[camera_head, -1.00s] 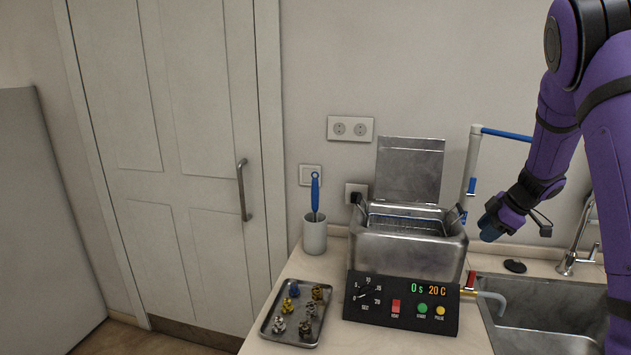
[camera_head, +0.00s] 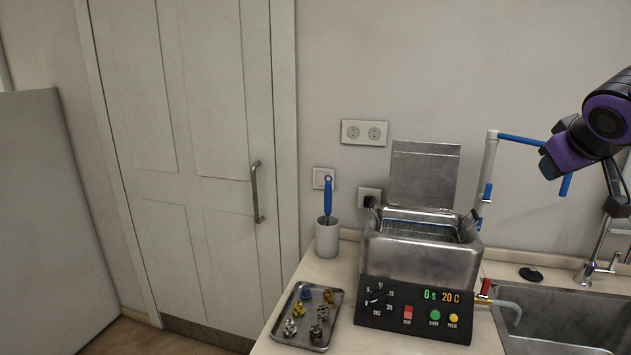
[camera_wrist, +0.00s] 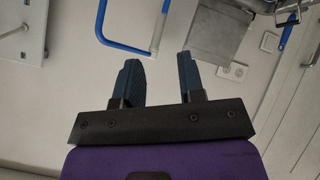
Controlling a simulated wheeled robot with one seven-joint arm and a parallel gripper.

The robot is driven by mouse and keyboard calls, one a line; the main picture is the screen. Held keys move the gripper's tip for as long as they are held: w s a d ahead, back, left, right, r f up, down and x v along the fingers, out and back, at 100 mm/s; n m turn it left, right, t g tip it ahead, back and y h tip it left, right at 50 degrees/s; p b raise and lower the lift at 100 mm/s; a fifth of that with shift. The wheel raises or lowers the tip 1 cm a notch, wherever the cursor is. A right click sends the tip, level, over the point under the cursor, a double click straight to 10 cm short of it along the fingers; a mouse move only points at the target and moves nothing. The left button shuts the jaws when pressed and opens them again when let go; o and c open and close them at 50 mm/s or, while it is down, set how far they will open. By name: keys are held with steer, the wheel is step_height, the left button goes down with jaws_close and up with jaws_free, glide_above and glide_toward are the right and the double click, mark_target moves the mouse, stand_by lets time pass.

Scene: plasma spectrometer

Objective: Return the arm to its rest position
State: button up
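My arm is purple with black joints. In the head view its end, with my gripper (camera_head: 552,168), is in the air at the right, above the sink and beside the blue-and-white pipe. The rest of the arm runs out of the head view at the right edge.
A metal bath (camera_head: 420,255) with its lid (camera_head: 424,172) up stands on the counter. A tray (camera_head: 276,335) of small fittings and a white cup (camera_head: 327,238) with a blue tool are at its left. The sink (camera_head: 560,318), tap (camera_head: 598,245) and pipe (camera_head: 490,165) are at right.

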steer(key=s+a+f+g+y, duration=0.2)
steer(key=s+a, duration=0.3)
steer(key=s, duration=0.5)
steer(key=s+a+f+m+g+y, duration=0.1)
steer(key=s+a+f+g, duration=0.1)
steer(key=s+a, duration=0.4)
steer(key=s, duration=0.3)
steer(key=shift+s+a+f+m+y, duration=0.2)
steer(key=shift+s+a+m+y, duration=0.1)
steer(key=shift+s+y, duration=0.1)
